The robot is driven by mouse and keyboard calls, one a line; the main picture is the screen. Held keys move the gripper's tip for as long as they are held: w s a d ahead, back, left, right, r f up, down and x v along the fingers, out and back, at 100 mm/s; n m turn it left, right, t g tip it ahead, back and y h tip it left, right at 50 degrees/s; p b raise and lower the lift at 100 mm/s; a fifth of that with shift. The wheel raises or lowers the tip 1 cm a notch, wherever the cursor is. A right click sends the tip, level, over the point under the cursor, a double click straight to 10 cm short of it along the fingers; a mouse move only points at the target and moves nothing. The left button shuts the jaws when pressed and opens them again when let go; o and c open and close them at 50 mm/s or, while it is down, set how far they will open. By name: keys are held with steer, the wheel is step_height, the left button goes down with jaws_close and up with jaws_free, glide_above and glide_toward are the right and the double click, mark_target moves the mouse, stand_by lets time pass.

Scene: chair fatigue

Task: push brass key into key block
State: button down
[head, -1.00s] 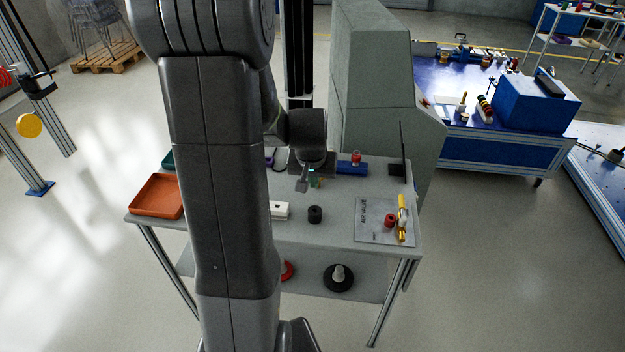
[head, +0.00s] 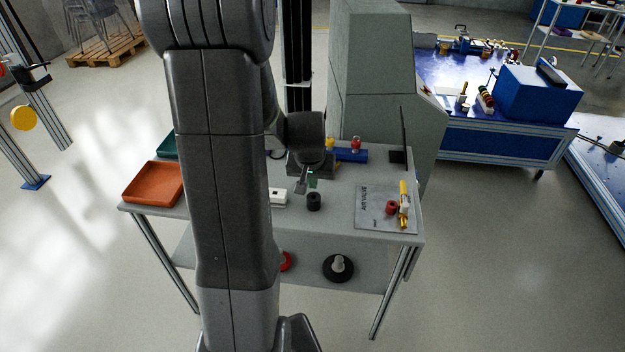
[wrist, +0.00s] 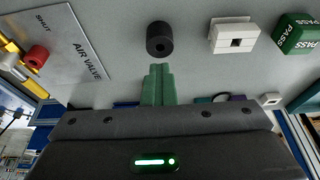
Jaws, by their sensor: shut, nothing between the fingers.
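My gripper (wrist: 158,76) shows in the wrist view as two green fingers pressed together, with nothing between them. In the head view its small green fingertips (head: 312,181) hang over the table behind a black cylinder. A white block (wrist: 234,36) with a dark square opening stands to the right of the fingers in the wrist view; it may be the key block. In the head view this white block (head: 278,197) is left of the fingers, partly behind my arm. The fingers are apart from it. I cannot make out a brass key in either view.
The black cylinder (wrist: 160,39) stands just beyond the fingertips in the wrist view. A green PASS block (wrist: 298,36) is farther right. The air valve plate (head: 372,213) with yellow and red parts lies at the table's right. An orange tray (head: 153,183) is at the left.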

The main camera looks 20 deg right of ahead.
stand_by(0.4)
steer(key=s+a+m+t+y+b, duration=0.1)
steer(key=s+a+m+t+b, duration=0.1)
steer(key=s+a, duration=0.9)
steer(key=shift+s+a+m, duration=0.2)
steer(key=shift+a+m, duration=0.2)
steer(key=shift+m, duration=0.3)
stand_by(3.7)
steer(key=shift+s+a, duration=0.1)
steer(key=shift+a, duration=0.05)
stand_by(0.5)
steer(key=shift+s+a+m+p, duration=0.4)
steer(key=shift+s+a+p, duration=0.05)
steer(key=shift+s+a, duration=0.7)
